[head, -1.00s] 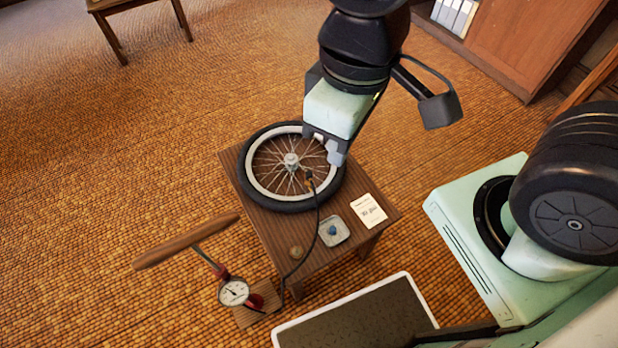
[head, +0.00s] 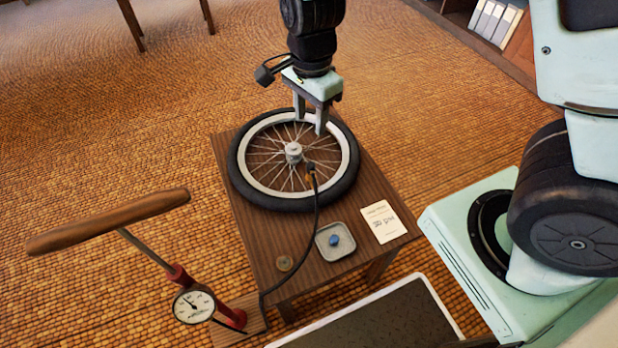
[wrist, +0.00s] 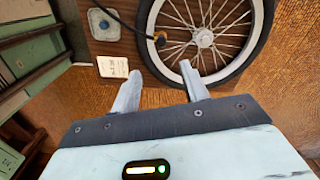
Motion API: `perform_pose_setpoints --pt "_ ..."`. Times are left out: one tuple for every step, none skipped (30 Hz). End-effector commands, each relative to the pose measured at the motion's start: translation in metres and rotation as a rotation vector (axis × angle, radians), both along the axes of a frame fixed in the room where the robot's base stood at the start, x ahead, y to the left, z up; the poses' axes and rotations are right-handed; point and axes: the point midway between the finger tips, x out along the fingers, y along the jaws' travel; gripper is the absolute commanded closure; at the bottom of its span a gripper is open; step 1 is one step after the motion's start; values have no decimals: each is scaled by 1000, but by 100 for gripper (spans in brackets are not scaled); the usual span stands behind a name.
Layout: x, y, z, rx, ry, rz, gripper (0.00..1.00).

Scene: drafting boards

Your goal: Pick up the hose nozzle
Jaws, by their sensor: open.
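The hose nozzle (head: 311,171) is a small black and brass-orange piece at the end of a black hose (head: 315,215). It lies over the spokes of a bicycle wheel (head: 347,180), just beside the hub, on a small wooden table (head: 222,155). It also shows in the wrist view (wrist: 160,39), left of the hub. My gripper (head: 309,128) is open and empty above the far part of the wheel, apart from the nozzle. In the wrist view my gripper's fingertips (wrist: 160,70) point toward the wheel, with the nozzle beyond them. Whether the nozzle is attached to the wheel's valve I cannot tell.
A floor pump (head: 172,272) with gauge and wooden handle stands at the table's left, joined to the hose.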

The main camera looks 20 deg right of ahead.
Motion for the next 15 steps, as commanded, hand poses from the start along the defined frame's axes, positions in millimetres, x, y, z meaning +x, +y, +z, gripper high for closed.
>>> perform_pose_setpoints --pt "3 -3 -8 -7 -1 -27 55" --pt "4 -4 -11 -9 -2 -39 55" --pt "5 -4 -15 -10 -3 -47 55" --pt "5 -5 -18 -11 -3 -49 55" --pt "5 -5 -23 -11 -3 -50 55" --pt "4 -5 -30 -10 -1 -50 55" --pt "4 -5 -36 -11 0 -50 55" --pt "4 -5 -43 -10 -1 -50 55" --pt "4 -5 -52 -11 0 -49 55" --pt "4 -5 -58 -10 1 -49 55" --pt "4 -5 -64 -9 0 -48 55" --pt "4 -5 -73 -11 0 -48 55" --pt "4 -5 -79 -10 -1 -47 55" --pt "3 -5 -85 -9 0 -47 55" --pt "4 -5 -94 -10 1 -47 55"
